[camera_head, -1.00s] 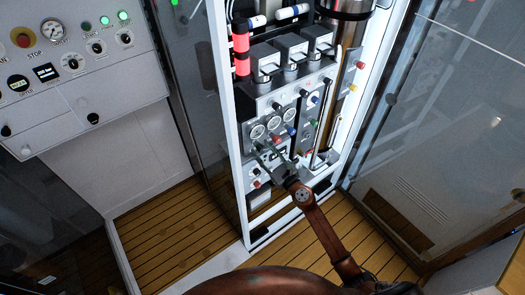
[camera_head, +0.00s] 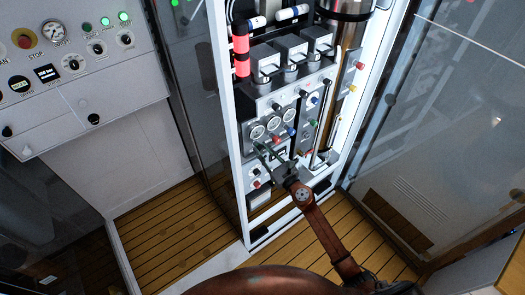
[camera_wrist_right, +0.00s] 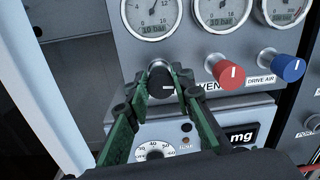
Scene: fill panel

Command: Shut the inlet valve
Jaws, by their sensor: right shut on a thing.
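A black knob (camera_wrist_right: 160,82) with a white mark sits on the grey panel below the leftmost gauge (camera_wrist_right: 150,16). In the right wrist view the mark lies about level, to the right of the knob's middle. My right gripper (camera_wrist_right: 162,90) has its green-padded fingers on both sides of this knob and is shut on it. The gripper also shows in the head view (camera_head: 262,152), reaching the panel's lower left. Any label for the knob is hidden behind the fingers, so I cannot read whether it is the inlet valve. My left gripper is out of view.
A red knob (camera_wrist_right: 226,71) and a blue knob (camera_wrist_right: 287,67), labelled DRIVE AIR, stand right of the held knob. A lower box with a dial (camera_wrist_right: 153,151) lies below. The white cabinet frame (camera_head: 224,110) edges the panel's left side.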

